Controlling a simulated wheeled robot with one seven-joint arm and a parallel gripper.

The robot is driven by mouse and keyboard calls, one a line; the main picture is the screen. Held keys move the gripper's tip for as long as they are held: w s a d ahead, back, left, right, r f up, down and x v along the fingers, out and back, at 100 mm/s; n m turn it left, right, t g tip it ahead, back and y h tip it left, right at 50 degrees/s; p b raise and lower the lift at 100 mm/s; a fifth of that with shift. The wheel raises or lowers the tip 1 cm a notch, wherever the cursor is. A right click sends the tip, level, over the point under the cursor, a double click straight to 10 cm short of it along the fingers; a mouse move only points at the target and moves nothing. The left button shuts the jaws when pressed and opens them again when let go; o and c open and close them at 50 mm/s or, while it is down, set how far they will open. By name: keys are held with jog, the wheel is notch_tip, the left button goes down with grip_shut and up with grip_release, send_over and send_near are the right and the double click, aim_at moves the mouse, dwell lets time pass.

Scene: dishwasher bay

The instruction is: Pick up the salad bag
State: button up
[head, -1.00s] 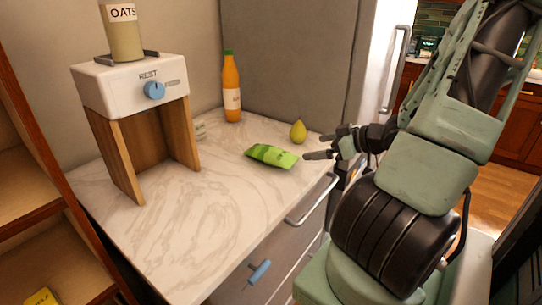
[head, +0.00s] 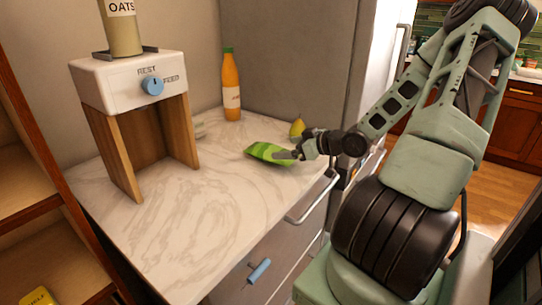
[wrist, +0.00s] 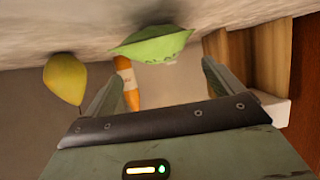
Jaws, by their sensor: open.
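The salad bag (head: 264,152) is a green pouch lying on the marble counter, left of the pear. In the wrist view the salad bag (wrist: 152,46) appears at the top, ahead of the fingers and roughly centred between them. My gripper (head: 284,150) is at the bag's right end in the head view, its fingers overlapping that end. In the wrist view my gripper (wrist: 162,82) has its two fingers spread wide with nothing held between them. Whether a finger touches the bag cannot be told.
A pear (head: 297,127) stands just behind my gripper and also shows at left in the wrist view (wrist: 65,78). An orange bottle (head: 231,88) stands at the back. A dispenser (head: 120,88) with an oats container (head: 122,30) is at left. The front counter (head: 210,225) is clear.

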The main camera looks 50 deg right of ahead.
aim_at(272, 148)
jog(key=x, duration=0.5)
jog(key=c, duration=1.2)
jog(key=shift+r, duration=0.1)
